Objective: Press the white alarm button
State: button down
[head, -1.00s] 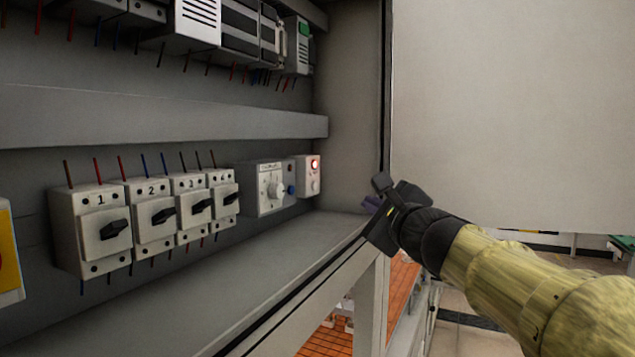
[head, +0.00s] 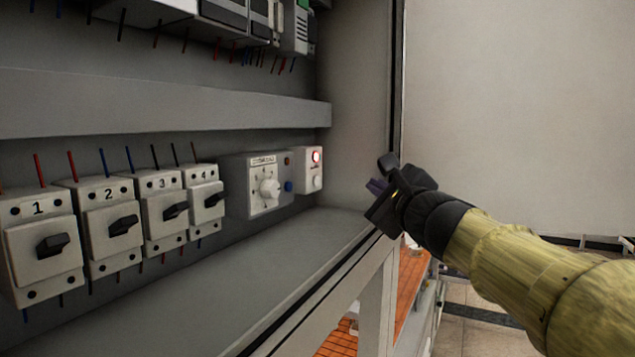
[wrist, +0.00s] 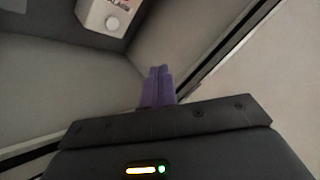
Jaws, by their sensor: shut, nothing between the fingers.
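The white alarm button (head: 317,182) is a small round knob low on a white box (head: 306,168) at the right end of the lower row in the cabinet. A red light (head: 316,156) glows above it. In the wrist view the white button (wrist: 113,24) shows at the top, left of the fingers. My gripper (head: 376,186) is at the cabinet's right front edge, to the right of the box and apart from it. Its purple fingers (wrist: 158,86) are together with nothing between them.
Left of the box is a grey unit with a white dial (head: 268,190) and a blue button (head: 289,187). Several numbered switches (head: 122,225) stand further left. The cabinet's right wall and front frame (head: 398,80) are close to my gripper. The shelf (head: 310,240) below is clear.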

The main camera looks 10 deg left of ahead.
aim_at(316, 181)
jog(key=a+b, duration=0.1)
jog(key=a, duration=0.1)
jog(key=w+a+b, duration=0.1)
jog(key=a, duration=0.1)
jog(key=w+a+b, duration=0.1)
jog(key=a, duration=0.2)
jog(key=shift+w+f, duration=0.15)
jog(key=shift+w, duration=0.05)
jog(key=shift+w+a+b, duration=0.2)
jog(key=shift+a+b, duration=0.15)
jog(key=shift+a, duration=0.15)
jog(key=shift+r, duration=0.2)
jog(key=shift+w, duration=0.15)
